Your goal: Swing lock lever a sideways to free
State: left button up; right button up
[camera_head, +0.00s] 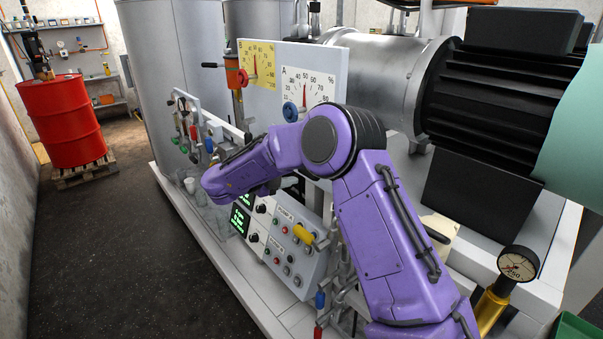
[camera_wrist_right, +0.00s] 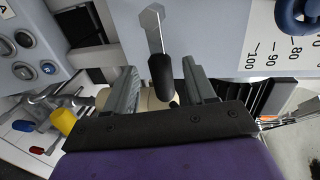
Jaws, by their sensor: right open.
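In the right wrist view a lever (camera_wrist_right: 161,72) with a bright flat metal arm and a black grip hangs in front of a pale panel. Its black grip shows between the two grey fingers of my right gripper (camera_wrist_right: 158,66). The fingers are apart, with a gap on each side of the grip, and are not closed on it. How deep the grip sits between them I cannot tell. In the head view my purple right arm reaches left across the panels and hides the lever. My left gripper is in neither view.
A white dial plate marked A (camera_head: 318,84) with a blue knob (camera_head: 290,112) stands behind my arm. A yellow dial (camera_head: 258,58) is beside it. A button panel with a yellow handle (camera_head: 303,234) lies below. A red drum (camera_head: 62,120) stands on a pallet; the dark floor is clear.

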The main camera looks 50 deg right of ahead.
jog(key=b+v, duration=0.1)
jog(key=v, duration=0.5)
